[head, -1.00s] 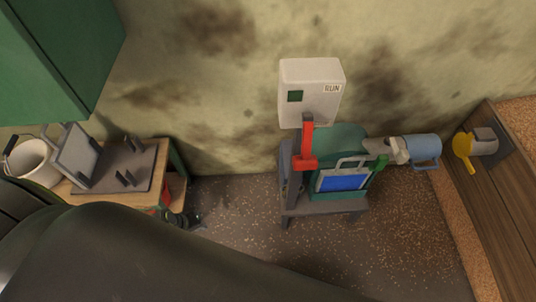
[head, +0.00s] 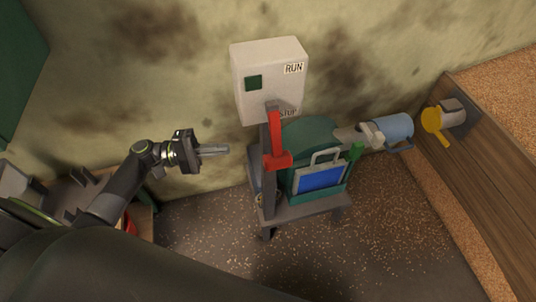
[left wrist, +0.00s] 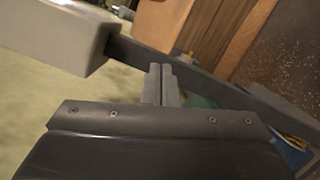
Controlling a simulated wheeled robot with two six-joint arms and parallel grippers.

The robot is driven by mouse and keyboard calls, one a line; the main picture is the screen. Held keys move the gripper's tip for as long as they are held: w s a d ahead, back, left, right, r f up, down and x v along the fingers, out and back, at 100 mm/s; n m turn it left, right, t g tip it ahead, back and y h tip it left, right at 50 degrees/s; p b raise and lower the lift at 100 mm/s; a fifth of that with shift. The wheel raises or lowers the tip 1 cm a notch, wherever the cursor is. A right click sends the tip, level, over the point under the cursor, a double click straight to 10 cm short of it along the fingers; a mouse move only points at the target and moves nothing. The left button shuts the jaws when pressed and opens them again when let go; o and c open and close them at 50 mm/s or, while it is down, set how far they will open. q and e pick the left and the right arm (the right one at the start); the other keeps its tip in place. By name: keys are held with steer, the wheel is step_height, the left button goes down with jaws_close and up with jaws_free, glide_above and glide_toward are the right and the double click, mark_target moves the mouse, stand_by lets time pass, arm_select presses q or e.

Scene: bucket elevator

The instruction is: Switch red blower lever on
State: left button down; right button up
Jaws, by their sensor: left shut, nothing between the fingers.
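The red lever (head: 276,140) stands in front of a dark grey post (head: 268,190), just below a pale control box (head: 270,75). The box has a RUN label at its upper right and a partly hidden STOP label by the lever's top. My left gripper (head: 228,149) is shut and empty, left of the lever, its fingers pointing right with a gap between. In the left wrist view the shut fingertips (left wrist: 160,70) lie over the grey post (left wrist: 205,80), with the box (left wrist: 50,25) at upper left. I cannot make out the lever there. My right gripper is not in view.
A green machine with a blue panel (head: 322,177) stands right of the post. A blue-grey bucket (head: 390,130) and a yellow part (head: 431,120) are further right, by a wooden-sided bin (head: 475,150). A bench is at lower left, partly behind my arm.

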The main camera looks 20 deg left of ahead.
arm_select(q)
steer(key=shift+d+r+g+h, duration=0.15)
steer(key=shift+r+g+h, duration=0.15)
steer(key=shift+r, duration=0.25)
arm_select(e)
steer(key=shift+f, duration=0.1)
arm_select(q)
steer(key=shift+d, duration=0.1)
